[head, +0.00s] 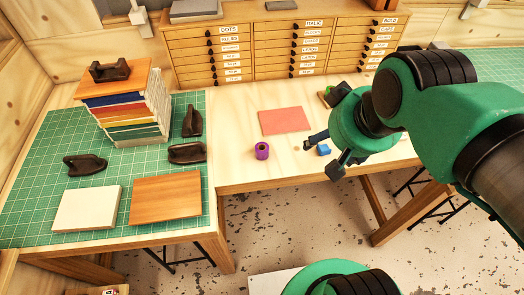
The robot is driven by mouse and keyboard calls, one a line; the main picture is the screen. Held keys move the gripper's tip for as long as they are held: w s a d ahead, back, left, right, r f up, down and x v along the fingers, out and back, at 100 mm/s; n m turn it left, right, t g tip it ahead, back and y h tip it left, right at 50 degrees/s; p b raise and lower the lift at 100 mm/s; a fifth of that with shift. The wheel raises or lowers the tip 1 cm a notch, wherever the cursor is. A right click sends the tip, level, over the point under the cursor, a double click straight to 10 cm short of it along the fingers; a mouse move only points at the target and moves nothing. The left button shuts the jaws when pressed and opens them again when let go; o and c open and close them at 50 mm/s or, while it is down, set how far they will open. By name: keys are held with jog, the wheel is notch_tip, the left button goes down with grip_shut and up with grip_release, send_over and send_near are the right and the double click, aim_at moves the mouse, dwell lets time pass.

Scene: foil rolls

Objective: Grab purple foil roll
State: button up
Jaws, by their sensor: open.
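The purple foil roll (262,151) stands upright on the pale wooden table, near its front edge. My green arm hides the table farther right.
A pink sheet (284,121) lies behind the roll. A green cutting mat (40,190) at left holds a book stack (128,112), dark metal tools (187,153), a white block (86,209) and a wooden board (165,198). A drawer cabinet (240,50) stands behind.

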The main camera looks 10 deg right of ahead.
jog(key=w+a+f+n+g+p, duration=0.1)
jog(key=w+a, duration=0.1)
jog(key=w, duration=0.6)
jog(key=n+g+p, duration=0.3)
jog(key=g+p, duration=0.1)
send_over(262, 147)
notch_tip(262, 147, down, 18)
jog(key=shift+w, duration=0.1)
jog(key=shift+f+b, duration=0.65)
jog(key=shift+f, duration=3.55)
jog(key=shift+f, duration=0.1)
jog(key=shift+f+b, duration=0.3)
jog(key=shift+f, duration=2.25)
